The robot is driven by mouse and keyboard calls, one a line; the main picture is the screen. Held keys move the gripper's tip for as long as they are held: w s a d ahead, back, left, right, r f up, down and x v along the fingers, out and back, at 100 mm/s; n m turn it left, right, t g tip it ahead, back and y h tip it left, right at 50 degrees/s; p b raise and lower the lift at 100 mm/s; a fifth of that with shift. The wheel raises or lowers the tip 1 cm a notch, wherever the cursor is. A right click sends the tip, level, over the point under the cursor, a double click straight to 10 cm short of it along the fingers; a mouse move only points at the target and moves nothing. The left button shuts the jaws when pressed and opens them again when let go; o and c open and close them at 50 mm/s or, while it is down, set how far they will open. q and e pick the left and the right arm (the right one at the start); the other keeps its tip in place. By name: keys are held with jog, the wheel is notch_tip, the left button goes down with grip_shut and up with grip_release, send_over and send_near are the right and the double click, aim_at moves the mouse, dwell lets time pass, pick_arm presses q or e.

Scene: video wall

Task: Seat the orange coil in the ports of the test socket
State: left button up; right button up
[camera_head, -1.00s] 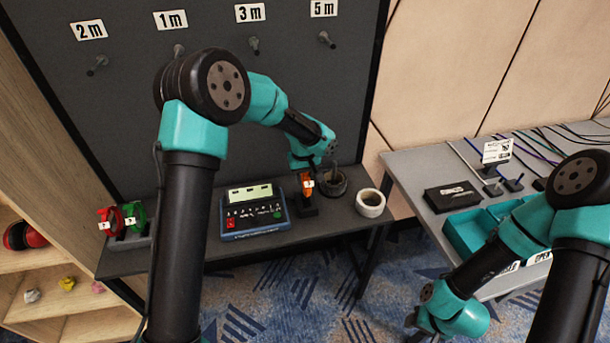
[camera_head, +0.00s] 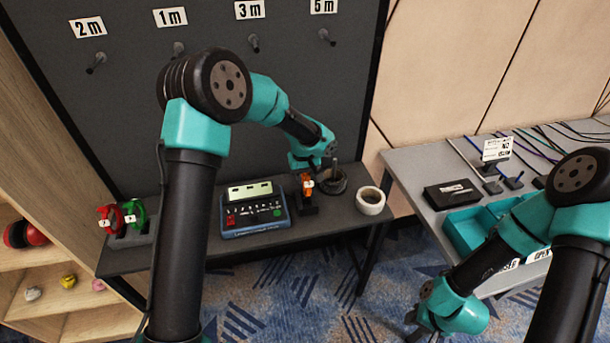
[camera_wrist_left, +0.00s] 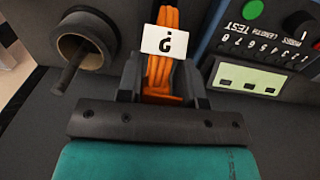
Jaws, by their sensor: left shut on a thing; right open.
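The orange coil (camera_wrist_left: 167,18) has a white tag and stands between the fingers of my left gripper (camera_wrist_left: 160,84) in the left wrist view. The gripper is shut on it. I cannot tell whether this holder is the test socket, or whether the coil's ends are in any ports. My right gripper (camera_head: 418,329) is open at the bottom of the head view, far from the coil.
A black roll (camera_head: 334,184) with a peg is close beside the coil, and a pale ring (camera_head: 370,200) is right of it. Red (camera_head: 105,220) and green (camera_head: 135,214) coils stand in a rack at left. Teal bins (camera_head: 465,230) are on the right table.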

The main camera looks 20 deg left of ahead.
pick_arm(q)
jog(key=shift+f, duration=0.7)
dwell(0.6)
jog(key=o, duration=1.1)
jog(key=shift+c, duration=0.2)
jog(key=shift+r, duration=0.1)
notch_tip(320, 180, up, 17)
jog(key=shift+s+a, duration=0.15)
jog(key=shift+a, duration=0.1)
jog(key=shift+r, duration=0.1)
